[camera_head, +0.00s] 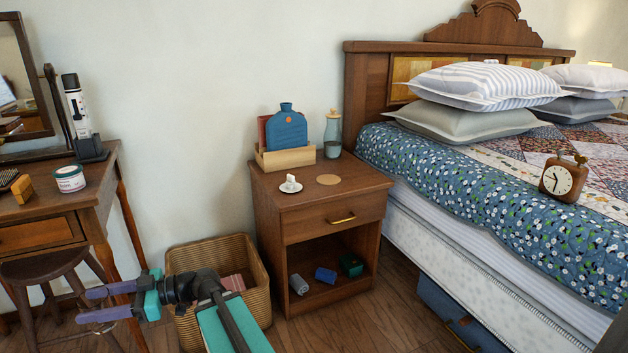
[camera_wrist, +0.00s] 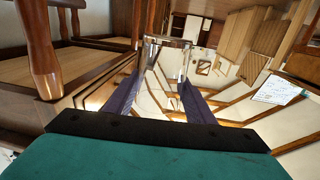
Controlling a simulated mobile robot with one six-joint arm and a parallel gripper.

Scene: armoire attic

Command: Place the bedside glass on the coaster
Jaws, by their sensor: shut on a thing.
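The coaster (camera_head: 328,179), a flat round tan disc, lies bare on the nightstand top (camera_head: 365,181). My gripper (camera_head: 83,306) is low at the left, near the stool and left of the wicker basket, well apart from the nightstand. In the wrist view, my gripper (camera_wrist: 160,88) has its two purple fingers on either side of a clear glass (camera_wrist: 166,58) and is shut on it. The glass is see-through, with its rim near the top of the picture.
The wicker basket (camera_head: 256,277), stool (camera_head: 45,267) and dressing table (camera_head: 88,204) surround my arm. The bed is at right.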

